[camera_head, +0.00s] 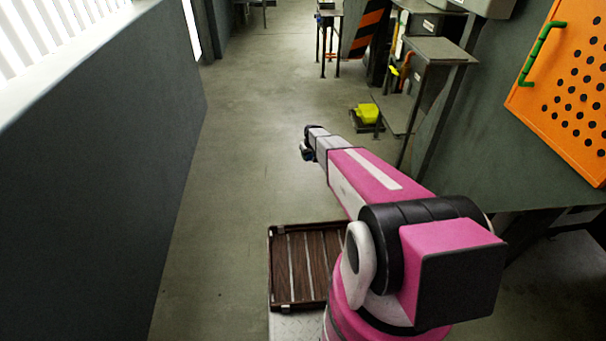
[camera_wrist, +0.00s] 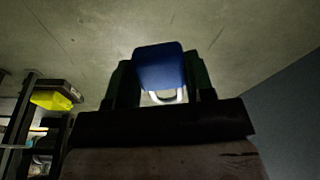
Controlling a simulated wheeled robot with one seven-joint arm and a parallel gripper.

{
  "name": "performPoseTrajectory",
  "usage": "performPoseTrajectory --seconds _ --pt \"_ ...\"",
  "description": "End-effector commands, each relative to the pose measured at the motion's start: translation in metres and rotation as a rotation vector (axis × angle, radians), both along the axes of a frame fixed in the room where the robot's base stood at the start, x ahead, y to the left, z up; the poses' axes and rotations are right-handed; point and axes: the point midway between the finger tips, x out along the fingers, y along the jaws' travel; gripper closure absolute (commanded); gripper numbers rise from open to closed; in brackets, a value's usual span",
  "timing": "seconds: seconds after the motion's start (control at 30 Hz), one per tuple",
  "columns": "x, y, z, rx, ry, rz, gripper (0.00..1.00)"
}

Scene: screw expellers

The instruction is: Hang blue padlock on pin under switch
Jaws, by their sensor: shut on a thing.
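The blue padlock (camera_wrist: 160,66) is between the two dark fingers of my gripper (camera_wrist: 157,82) in the wrist view. My gripper is shut on its body, and its pale shackle (camera_wrist: 163,98) shows on the side toward the wrist. In the head view my arm reaches forward over the open floor, and its far end (camera_head: 308,148) is small and dark. The padlock cannot be made out there. I cannot identify the switch or the pin in either view.
A brown slatted tray (camera_head: 305,265) lies by my base. A dark wall (camera_head: 100,140) runs along the left. On the right are an orange perforated panel (camera_head: 570,90) with a green handle, grey stands (camera_head: 437,50) and a yellow object (camera_head: 368,113). The middle floor is clear.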

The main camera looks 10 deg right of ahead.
Motion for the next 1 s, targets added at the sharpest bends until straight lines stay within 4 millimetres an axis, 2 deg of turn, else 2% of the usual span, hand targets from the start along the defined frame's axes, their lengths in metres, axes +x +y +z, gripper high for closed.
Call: performPoseTrajectory --seconds 0.03,0.3,0.5,0.73,1.0 --pt "0.003 -0.009 0.024 0.008 -0.029 -0.032 0.81" --pt "0.026 -0.048 0.128 0.038 -0.185 -0.226 0.81" --pt "0.036 -0.078 0.207 0.039 -0.321 -0.400 0.81" --pt "0.041 -0.111 0.299 0.004 -0.494 -0.613 0.81" --pt "0.036 -0.147 0.402 -0.090 -0.692 -0.867 0.81"
